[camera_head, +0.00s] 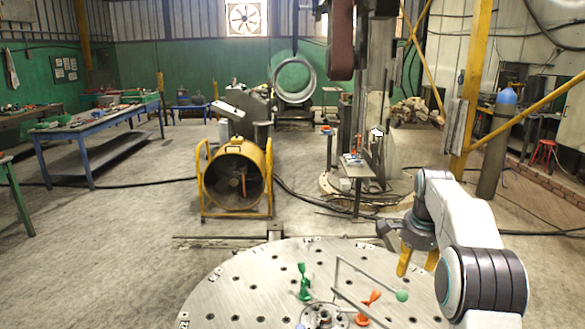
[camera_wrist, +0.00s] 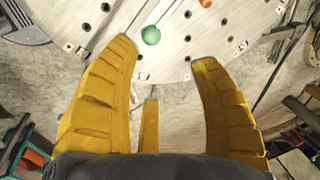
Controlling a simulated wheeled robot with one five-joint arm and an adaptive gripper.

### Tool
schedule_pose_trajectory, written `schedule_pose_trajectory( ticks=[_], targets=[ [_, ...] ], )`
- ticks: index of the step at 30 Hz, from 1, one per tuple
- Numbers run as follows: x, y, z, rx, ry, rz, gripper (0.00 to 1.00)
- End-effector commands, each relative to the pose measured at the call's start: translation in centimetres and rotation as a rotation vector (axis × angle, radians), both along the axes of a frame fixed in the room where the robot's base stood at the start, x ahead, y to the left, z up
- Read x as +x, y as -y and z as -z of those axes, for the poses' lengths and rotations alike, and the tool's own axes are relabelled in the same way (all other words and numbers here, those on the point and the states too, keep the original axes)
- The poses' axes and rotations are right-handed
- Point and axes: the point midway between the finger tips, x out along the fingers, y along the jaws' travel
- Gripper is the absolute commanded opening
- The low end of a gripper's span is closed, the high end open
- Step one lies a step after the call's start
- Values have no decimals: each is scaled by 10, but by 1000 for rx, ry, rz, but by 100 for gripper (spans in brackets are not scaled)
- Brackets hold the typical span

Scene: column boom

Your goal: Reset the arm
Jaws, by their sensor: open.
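My gripper (camera_head: 417,258) hangs from the white and grey arm at the right of the head view, by the far right rim of a round metal plate (camera_head: 225,297). Its yellow fingers are spread wide and point down. In the wrist view my gripper (camera_wrist: 170,75) is open, with nothing between the fingertips. A green ball (camera_head: 402,296) on a thin bent rod lies left of and below the gripper in the head view. In the wrist view the ball (camera_wrist: 150,35) shows beyond the fingertips, apart from them.
A green piece (camera_head: 304,283) and an orange piece (camera_head: 368,307) are on the plate. A yellow-framed fan (camera_head: 236,180) stands on the floor behind it. A small metal stand (camera_head: 357,172) is at the centre. Open floor lies to the left.

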Motion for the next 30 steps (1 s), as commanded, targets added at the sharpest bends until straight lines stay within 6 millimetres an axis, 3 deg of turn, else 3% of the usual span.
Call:
schedule_pose_trajectory(
  ticks=[4, 8, 12, 15, 20, 30],
  targets=[
    [5, 1, 8, -67, 5, -257, 56],
    [-8, -2, 40, -99, -56, -490, 56],
    [-40, -9, 82, -96, -149, -738, 56],
    [-67, -15, 93, -91, -189, -879, 56],
    [-113, -29, 97, -86, -223, -1059, 56],
    [-222, -67, 75, -97, -235, -1282, 56]
  ],
)
